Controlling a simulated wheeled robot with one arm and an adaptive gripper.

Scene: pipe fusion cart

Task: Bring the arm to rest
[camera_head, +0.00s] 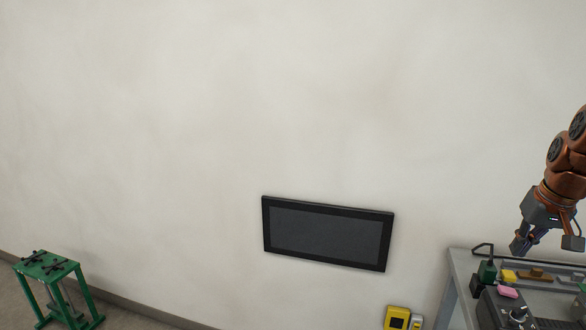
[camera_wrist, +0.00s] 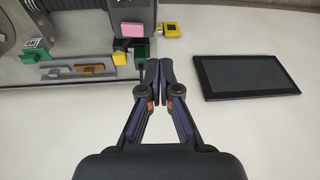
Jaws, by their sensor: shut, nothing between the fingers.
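My arm, orange with dark joints, comes in at the right edge of the head view. My gripper (camera_head: 522,246) hangs at its end above the cart (camera_head: 457,277), with clear air under it as far as I can tell. In the wrist view my gripper (camera_wrist: 159,66) has its two fingertips together with nothing between them. The cart's edge and its items lie beyond the fingertips there, to the upper left.
The cart carries a pink block (camera_head: 508,292), a yellow block (camera_head: 508,275) and a green item (camera_head: 487,270). A dark panel (camera_head: 328,233) is on the wall. A yellow box (camera_head: 397,317) sits below it. A green stand (camera_head: 58,285) is at far left.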

